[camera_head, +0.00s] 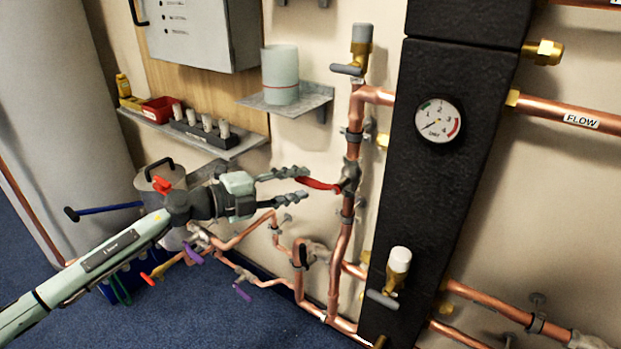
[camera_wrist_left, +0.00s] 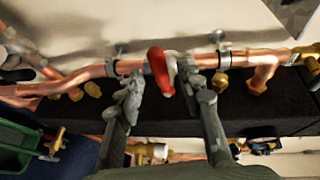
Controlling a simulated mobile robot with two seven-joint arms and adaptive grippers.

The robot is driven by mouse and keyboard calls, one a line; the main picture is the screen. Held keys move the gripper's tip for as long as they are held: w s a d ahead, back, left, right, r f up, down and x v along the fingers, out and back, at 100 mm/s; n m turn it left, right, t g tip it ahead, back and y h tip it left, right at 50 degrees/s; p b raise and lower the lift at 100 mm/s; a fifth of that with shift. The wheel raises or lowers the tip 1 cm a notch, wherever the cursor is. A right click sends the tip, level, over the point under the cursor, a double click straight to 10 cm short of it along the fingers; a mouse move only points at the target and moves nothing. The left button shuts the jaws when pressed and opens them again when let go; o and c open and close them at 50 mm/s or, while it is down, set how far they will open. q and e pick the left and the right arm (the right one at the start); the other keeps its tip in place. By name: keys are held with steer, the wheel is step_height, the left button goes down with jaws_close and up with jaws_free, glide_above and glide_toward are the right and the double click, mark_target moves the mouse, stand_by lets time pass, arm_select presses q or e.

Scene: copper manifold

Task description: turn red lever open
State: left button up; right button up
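The red lever (camera_head: 318,184) sticks out to the left from a grey valve body (camera_head: 350,177) on the vertical copper pipe. In the left wrist view the gripper (camera_wrist_left: 172,92) has a wide gap with nothing held. I cannot tell whether a finger touches the lever. My right gripper is not in view.
A black panel with a pressure gauge (camera_head: 439,121) stands right of the pipe. A shelf with a pale cup (camera_head: 281,75) is above the gripper. Lower pipes carry purple (camera_head: 242,292) and orange (camera_head: 148,279) handles. A blue lever (camera_head: 110,208) lies left.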

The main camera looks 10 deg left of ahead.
mark_target(305, 183)
arm_select(q)
steer(key=shift+x, duration=1.75)
jaws_close()
